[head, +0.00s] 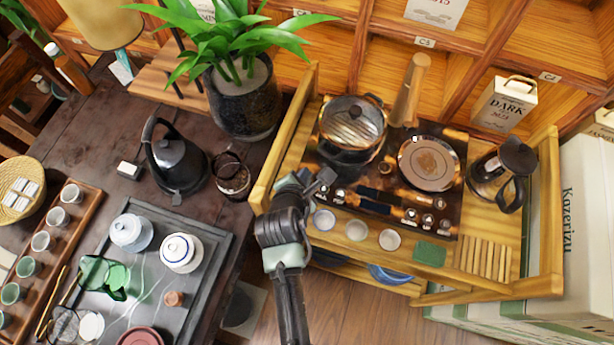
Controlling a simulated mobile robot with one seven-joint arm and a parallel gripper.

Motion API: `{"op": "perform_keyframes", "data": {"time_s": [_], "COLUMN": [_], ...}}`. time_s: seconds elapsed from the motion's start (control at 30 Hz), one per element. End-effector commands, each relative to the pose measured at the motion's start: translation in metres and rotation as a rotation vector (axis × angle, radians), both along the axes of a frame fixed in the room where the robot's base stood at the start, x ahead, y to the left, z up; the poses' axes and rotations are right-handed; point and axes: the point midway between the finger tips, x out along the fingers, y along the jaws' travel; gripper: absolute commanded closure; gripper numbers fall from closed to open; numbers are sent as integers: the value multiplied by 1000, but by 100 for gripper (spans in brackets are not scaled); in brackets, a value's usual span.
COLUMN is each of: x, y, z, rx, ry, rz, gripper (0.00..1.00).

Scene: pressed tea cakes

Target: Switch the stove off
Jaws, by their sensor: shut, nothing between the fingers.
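The stove (384,180) has a dark, glossy top and stands on a wooden cart. A lidded glass pot (352,128) sits on its left burner, and a round grey pan or plate (428,162) is on its right side. Small silvery knobs (427,219) line the front edge, with one more knob (340,195) at the front left. My gripper (326,180) is shut and empty, over the stove's front left corner close to that left knob. I cannot tell if it touches the knob. The knobs' settings and any flame are too small to tell.
Several small cups (356,230) and a green cloth (430,253) lie along the cart's front. A glass kettle (500,175) stands right of the stove. A potted plant (243,100) and a black kettle (175,160) stand on the left table. The floor (370,315) in front is clear.

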Motion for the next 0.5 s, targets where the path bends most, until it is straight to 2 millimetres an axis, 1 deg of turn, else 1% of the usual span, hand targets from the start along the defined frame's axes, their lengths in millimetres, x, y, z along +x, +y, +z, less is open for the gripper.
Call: {"op": "perform_keyframes", "data": {"time_s": [0.03, 0.2, 0.3, 0.5], "x": [0, 0, 0, 0], "y": [0, 0, 0, 0], "z": [11, 25, 29, 27], "rx": [0, 0, 0, 0], "ry": [0, 1, 1, 0], "rz": [0, -1, -1, 0], "gripper": [100, 100, 100, 100]}}
